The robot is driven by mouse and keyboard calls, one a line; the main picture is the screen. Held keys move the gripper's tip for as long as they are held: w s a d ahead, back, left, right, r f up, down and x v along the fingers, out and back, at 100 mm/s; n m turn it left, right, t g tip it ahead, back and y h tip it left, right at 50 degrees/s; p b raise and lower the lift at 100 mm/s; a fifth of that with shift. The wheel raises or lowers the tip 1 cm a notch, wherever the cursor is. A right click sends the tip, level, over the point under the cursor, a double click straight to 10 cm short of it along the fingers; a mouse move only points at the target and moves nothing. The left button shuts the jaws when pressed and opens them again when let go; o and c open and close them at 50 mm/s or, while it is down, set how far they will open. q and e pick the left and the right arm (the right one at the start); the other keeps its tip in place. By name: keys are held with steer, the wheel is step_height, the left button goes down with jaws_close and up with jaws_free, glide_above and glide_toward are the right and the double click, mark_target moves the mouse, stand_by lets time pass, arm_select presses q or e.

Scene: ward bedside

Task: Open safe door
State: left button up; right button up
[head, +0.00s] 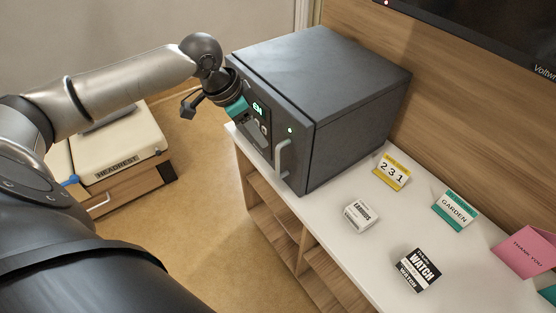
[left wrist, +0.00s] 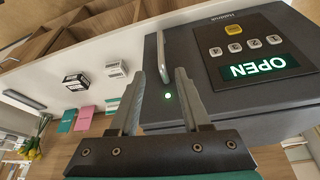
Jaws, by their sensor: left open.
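The dark grey safe (head: 350,80) stands on the white top of a wooden shelf unit, and its door (head: 298,150) appears shut. The door's upright handle (head: 283,158) is pale metal; it also shows in the left wrist view (left wrist: 161,52). The keypad display (left wrist: 258,67) reads OPEN, and a green light (left wrist: 168,96) glows on the door. My left gripper (head: 260,137) is open and empty in front of the door, beside the handle in the head view. In the left wrist view the handle lies in line with the gap between its fingertips (left wrist: 160,73). My right gripper is not in view.
On the white top (head: 385,215) stand a 231 card (head: 392,172), a GARDEN card (head: 454,210), an EARBUDS box (head: 361,215), a WATCH box (head: 418,270) and a pink card (head: 527,252). A cream-topped cabinet (head: 120,145) stands left. Open floor lies before the shelf.

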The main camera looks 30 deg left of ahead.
arm_select(q)
steer(key=b, duration=0.2)
glide_above(278, 175)
steer(key=f, duration=1.2)
steer(key=shift+w+a, duration=0.15)
steer(key=shift+a, duration=0.15)
steer(key=shift+w+d+f, duration=0.1)
steer(key=shift+w+f, duration=0.05)
steer(key=shift+f, duration=0.25)
jaws_close()
